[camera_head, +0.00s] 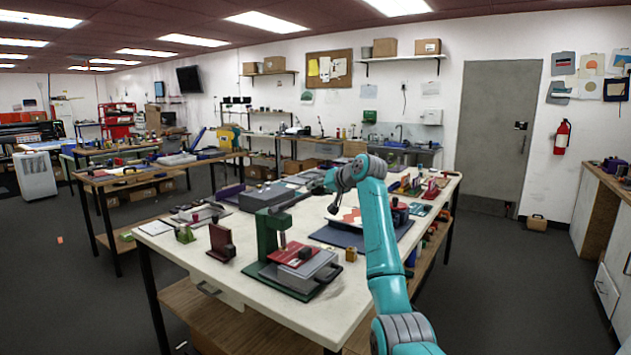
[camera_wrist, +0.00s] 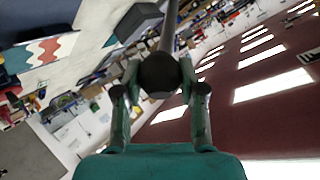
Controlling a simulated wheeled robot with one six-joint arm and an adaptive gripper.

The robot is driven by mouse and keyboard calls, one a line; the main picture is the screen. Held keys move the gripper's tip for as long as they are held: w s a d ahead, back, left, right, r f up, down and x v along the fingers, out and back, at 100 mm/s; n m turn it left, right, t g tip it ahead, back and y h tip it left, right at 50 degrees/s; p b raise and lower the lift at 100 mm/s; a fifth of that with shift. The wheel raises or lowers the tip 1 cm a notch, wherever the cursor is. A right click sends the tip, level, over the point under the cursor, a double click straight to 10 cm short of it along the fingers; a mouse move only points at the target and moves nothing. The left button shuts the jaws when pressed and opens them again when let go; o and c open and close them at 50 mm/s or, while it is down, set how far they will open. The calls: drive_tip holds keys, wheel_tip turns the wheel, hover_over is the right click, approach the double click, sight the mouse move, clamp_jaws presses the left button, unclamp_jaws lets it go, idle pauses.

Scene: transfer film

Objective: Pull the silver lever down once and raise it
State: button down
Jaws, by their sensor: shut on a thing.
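A green press (camera_head: 267,236) stands near the front of the white table. Its silver lever (camera_head: 292,203) slants up to the right from the top of the press toward my gripper (camera_head: 318,189). In the wrist view the lever is a grey rod (camera_wrist: 169,30) ending in a dark round knob (camera_wrist: 159,74). My gripper (camera_wrist: 160,88) is shut on this knob, one finger on each side. The fingers partly cover the knob, and in the head view the contact is too small to see clearly. A red plate (camera_head: 294,250) lies under the press head.
A blue board (camera_head: 342,237) with a red and white patterned sheet lies right of the press, under my arm. A grey box (camera_head: 262,198) stands behind the press. A dark red block (camera_head: 222,243) stands to its left. The table's front left is mostly bare.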

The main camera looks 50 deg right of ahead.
drive_tip(key=shift+s+f+t, duration=0.45)
drive_tip(key=shift+f+t, duration=0.05)
drive_tip(key=shift+f, duration=0.35)
drive_tip(key=c, duration=0.7)
unclamp_jaws()
drive_tip(key=v, duration=1.2)
drive_tip(key=shift+f, duration=0.1)
drive_tip(key=shift+a, duration=0.1)
